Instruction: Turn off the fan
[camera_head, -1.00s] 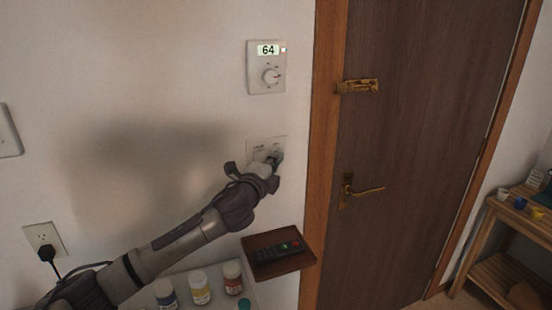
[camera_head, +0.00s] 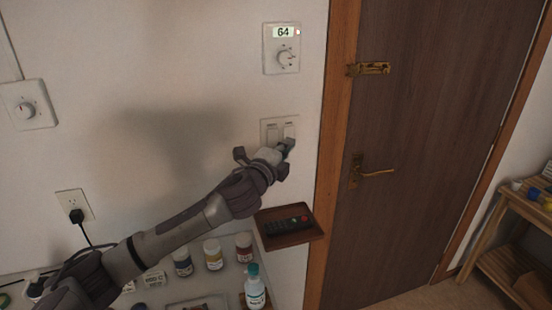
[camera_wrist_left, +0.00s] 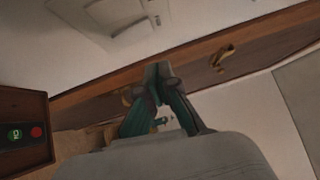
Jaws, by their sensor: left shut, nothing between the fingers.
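No fan shows in either view. A white wall plate with two rocker switches (camera_head: 272,131) is left of the door frame, and its lower right part is hidden by my left gripper (camera_head: 289,145). The gripper is shut and empty, with its tips at the lower part of the right rocker. I cannot tell whether they touch it. In the left wrist view the shut fingertips (camera_wrist_left: 160,74) show dark green, with part of the switch plate (camera_wrist_left: 115,22) at the top left. A dial plate (camera_head: 27,104) is on the wall at far left. My right gripper is not in view.
A thermostat (camera_head: 281,57) reading 64 is above the switches. A small wooden shelf (camera_head: 304,238) with a remote (camera_head: 287,224) juts out below. A closed door (camera_head: 430,130) is to the right. Bottles (camera_head: 213,254) stand on a counter below my arm. A plugged outlet (camera_head: 75,206) is at left.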

